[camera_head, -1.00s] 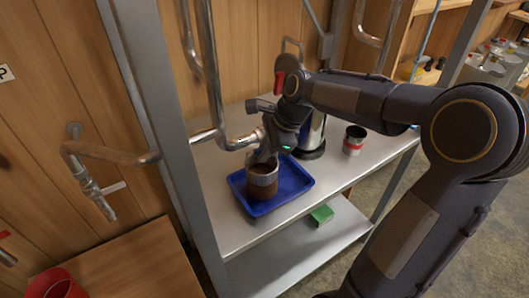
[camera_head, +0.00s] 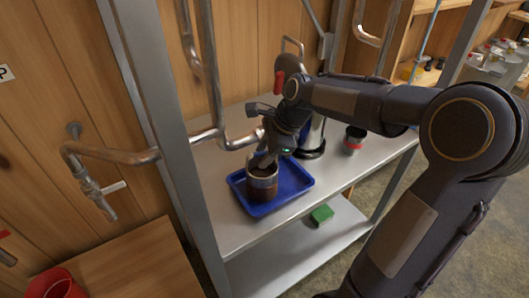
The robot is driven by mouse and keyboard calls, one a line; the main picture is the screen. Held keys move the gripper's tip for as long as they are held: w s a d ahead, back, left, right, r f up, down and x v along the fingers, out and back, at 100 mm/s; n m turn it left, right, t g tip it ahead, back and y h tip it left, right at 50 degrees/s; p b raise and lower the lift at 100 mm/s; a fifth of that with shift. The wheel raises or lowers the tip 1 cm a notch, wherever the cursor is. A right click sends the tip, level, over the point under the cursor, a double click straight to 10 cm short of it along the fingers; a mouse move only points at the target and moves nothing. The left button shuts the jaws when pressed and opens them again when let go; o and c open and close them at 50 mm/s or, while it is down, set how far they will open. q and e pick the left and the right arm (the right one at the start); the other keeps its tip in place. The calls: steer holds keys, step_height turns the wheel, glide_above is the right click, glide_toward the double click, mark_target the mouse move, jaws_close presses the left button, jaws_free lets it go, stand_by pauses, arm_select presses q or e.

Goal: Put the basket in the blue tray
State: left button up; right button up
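The blue tray (camera_head: 301,182) lies on the metal shelf. A brown cylindrical container with a pale band (camera_head: 262,187), which looks like the basket, stands upright inside the tray toward its left side. My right gripper (camera_head: 264,160) reaches down from above, with its fingers at the container's open top. Whether the fingers grip the rim or are apart from it is too small to tell. My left gripper is not in view.
A dark cup with a red band (camera_head: 354,140) and a tall metal vessel (camera_head: 312,135) stand behind the tray. Pipes (camera_head: 110,156) and a shelf post (camera_head: 168,130) are at left. A green block (camera_head: 322,214) lies on the lower shelf. A red container (camera_head: 55,285) is at lower left.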

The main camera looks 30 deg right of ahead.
steer(key=v, duration=1.2)
steer(key=s+a+f+n+t, duration=0.1)
steer(key=s+a+f+n, duration=0.3)
steer(key=s+n, duration=0.5)
steer(key=s+a+f+n+t, duration=0.1)
steer(key=s+a+f+n, duration=0.4)
steer(key=s+n, duration=0.4)
steer(key=shift+s+a+f+n+p, duration=0.3)
steer(key=shift+s+f+n, duration=0.1)
steer(key=shift+f+n, duration=0.45)
